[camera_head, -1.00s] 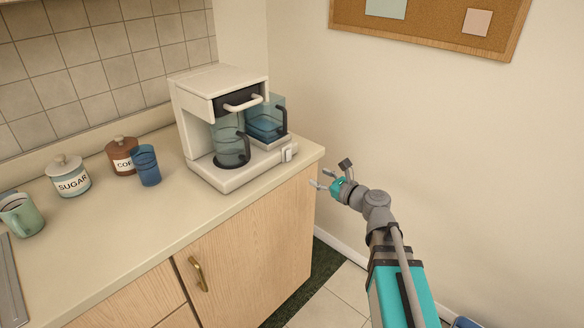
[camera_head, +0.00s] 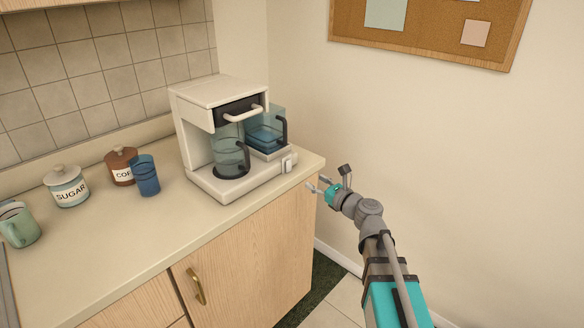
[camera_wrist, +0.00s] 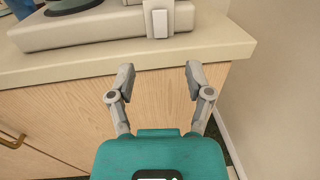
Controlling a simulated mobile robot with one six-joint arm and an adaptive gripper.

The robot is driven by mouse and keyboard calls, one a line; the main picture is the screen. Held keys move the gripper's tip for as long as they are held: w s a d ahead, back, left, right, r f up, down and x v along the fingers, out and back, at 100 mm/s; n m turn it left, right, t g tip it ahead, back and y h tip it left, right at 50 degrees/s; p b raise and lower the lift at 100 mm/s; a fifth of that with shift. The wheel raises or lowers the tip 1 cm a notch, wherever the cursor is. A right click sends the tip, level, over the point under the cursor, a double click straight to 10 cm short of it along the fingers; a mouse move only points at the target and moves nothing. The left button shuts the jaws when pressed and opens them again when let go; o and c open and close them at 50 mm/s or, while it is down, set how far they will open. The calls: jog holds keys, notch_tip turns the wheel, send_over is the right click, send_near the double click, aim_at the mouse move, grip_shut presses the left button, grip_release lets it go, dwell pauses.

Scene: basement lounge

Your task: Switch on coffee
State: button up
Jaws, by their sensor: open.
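The cream coffee machine (camera_head: 218,187) stands at the right end of the counter, with a glass carafe (camera_head: 230,155) on its round plate and a blue-tinted water tank (camera_head: 266,133) at its right side. A white switch (camera_head: 288,164) sits on the front right of its base. The switch also shows at the top of the wrist view (camera_wrist: 159,20). My gripper (camera_head: 313,186) is open and empty, just off the counter's right end, near the switch and apart from it. In the wrist view, my spread fingers (camera_wrist: 159,76) point toward the counter edge below the switch.
A blue cup (camera_head: 147,177), a brown coffee jar (camera_head: 121,166), a sugar jar (camera_head: 66,187) and a green mug (camera_head: 18,224) stand on the counter left of the machine. The counter edge (camera_wrist: 130,58) lies before my fingers. A wall with a corkboard (camera_head: 430,28) is at the right.

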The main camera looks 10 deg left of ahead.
aim_at(289, 165)
jog(key=x, duration=1.1)
jog(key=shift+w+a, duration=0.15)
jog(key=shift+a, duration=0.05)
